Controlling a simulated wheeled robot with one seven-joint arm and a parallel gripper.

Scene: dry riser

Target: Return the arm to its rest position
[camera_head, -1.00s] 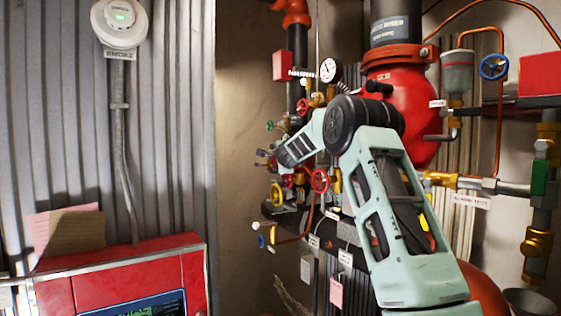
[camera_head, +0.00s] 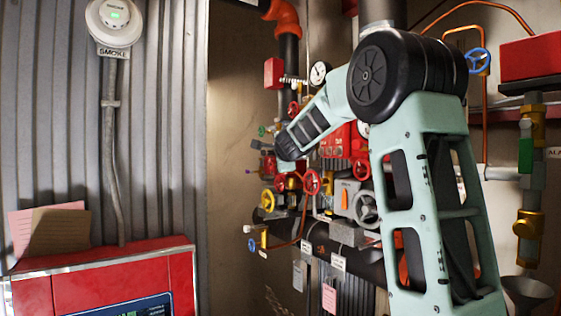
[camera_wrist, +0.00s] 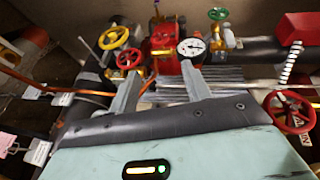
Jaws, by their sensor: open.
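My arm rises at the right of the head view, with its bent elbow in front of the pipework. Its far link slopes down and left to my gripper (camera_head: 262,147), which is small and hard to make out against the valves. In the wrist view my gripper (camera_wrist: 160,70) shows two grey fingers spread apart with nothing held between them. Beyond the fingers are a red valve body (camera_wrist: 166,42) and a pressure gauge (camera_wrist: 191,47). I cannot tell how far the fingertips are from them.
A red panel (camera_head: 100,262) stands at lower left, below a smoke detector (camera_head: 115,20). The beige wall (camera_head: 233,120) between is bare.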

